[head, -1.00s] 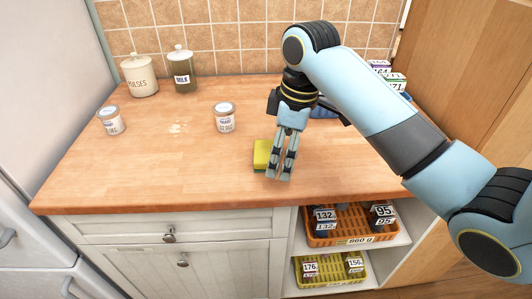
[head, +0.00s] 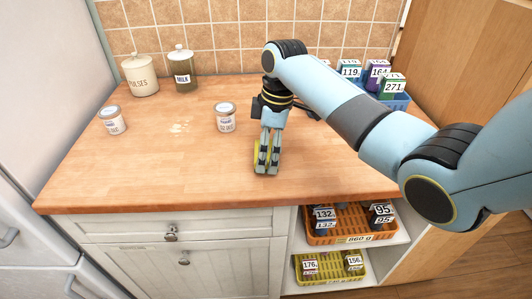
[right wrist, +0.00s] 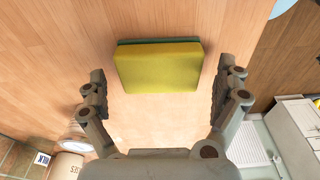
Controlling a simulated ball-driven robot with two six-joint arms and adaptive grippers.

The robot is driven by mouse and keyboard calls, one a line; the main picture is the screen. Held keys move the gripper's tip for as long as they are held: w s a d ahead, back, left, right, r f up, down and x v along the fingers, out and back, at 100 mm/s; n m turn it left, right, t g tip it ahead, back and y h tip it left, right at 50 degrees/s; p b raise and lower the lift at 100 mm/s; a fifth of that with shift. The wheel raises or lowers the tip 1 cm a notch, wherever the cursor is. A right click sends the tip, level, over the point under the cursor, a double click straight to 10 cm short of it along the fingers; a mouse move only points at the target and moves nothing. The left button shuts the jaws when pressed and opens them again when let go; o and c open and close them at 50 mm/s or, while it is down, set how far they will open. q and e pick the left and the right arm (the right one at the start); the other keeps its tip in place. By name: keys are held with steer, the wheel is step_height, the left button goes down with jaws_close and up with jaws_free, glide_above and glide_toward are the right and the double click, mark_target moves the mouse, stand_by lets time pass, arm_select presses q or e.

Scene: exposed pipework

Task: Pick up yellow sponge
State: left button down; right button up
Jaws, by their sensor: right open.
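The yellow sponge (right wrist: 158,66) with a green layer lies on the wooden counter in the right wrist view. It sits between and a little beyond the open fingers of my right gripper (right wrist: 162,88), with a gap on each side. In the head view the sponge (head: 256,158) is mostly hidden behind my right gripper (head: 267,171), which points down at the counter. Whether the fingers touch the sponge cannot be told from the head view. My left gripper is not in view.
The wooden counter (head: 170,165) is clear around the sponge. A white can (head: 225,119) stands to the left, another can (head: 112,121) farther left. Two canisters, pulses (head: 139,77) and milk (head: 182,70), stand at the back. A blue crate (head: 398,101) with labelled boxes is back right.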

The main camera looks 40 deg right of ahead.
steer(key=shift+f, duration=0.5)
steer(key=shift+c, duration=0.3)
steer(key=c, duration=0.8)
steer(key=shift+w+r, duration=0.1)
steer(key=shift+r, duration=0.4)
step_height(320, 180, up, 3)
steer(key=s+a+r, duration=0.1)
steer(key=s+r, duration=0.6)
steer(key=s, duration=0.4)
steer(key=shift+s+a, duration=0.15)
steer(key=shift+s, duration=0.2)
